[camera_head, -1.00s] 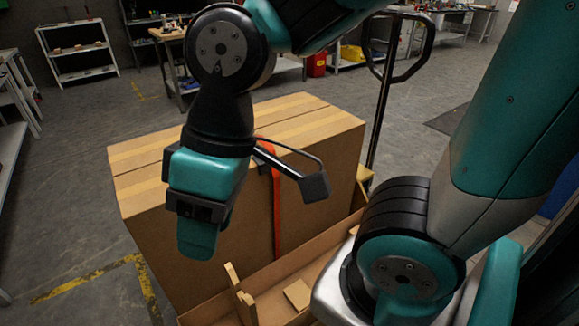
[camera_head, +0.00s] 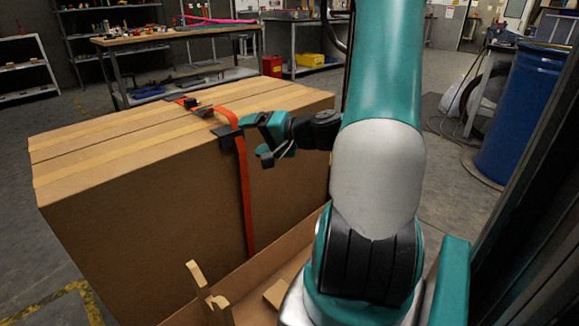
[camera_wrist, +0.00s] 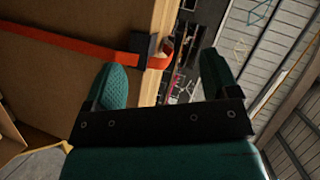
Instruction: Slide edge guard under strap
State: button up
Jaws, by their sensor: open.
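A cardboard box (camera_head: 140,185) carries an orange strap (camera_head: 246,195) over its top and down its front. The strap also shows in the wrist view (camera_wrist: 60,45). A black edge guard (camera_head: 224,133) sits at the top front edge, at the strap. It shows in the wrist view (camera_wrist: 144,46) beyond the left finger. The strap bows up from the edge there. How far the guard lies beneath the strap is unclear. My gripper (camera_head: 260,138) is right of the strap, close to the guard. In the wrist view my gripper (camera_wrist: 163,78) is open, with nothing seen held between its fingers.
A black buckle-like piece (camera_head: 199,110) lies on the strap on the box top. Wooden pieces (camera_head: 207,290) stand in front of the box. A workbench (camera_head: 175,38) is behind, and a blue drum (camera_head: 518,115) is at right. Floor is open left of the box.

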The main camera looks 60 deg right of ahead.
jog(key=s+d+f+m+t+h+b, duration=0.1)
jog(key=s+d+f+m+h, duration=0.25)
jog(key=d, duration=0.35)
jog(key=h+p, duration=0.1)
send_near(244, 133)
jog(key=shift+m, duration=0.45)
jog(key=x, duration=0.9)
jog(key=shift+a, duration=0.1)
jog(key=c, duration=0.9)
jog(key=shift+o, duration=0.6)
jog(key=shift+f, duration=0.1)
jog(key=shift+s+d, duration=0.2)
jog(key=shift+d, duration=0.7)
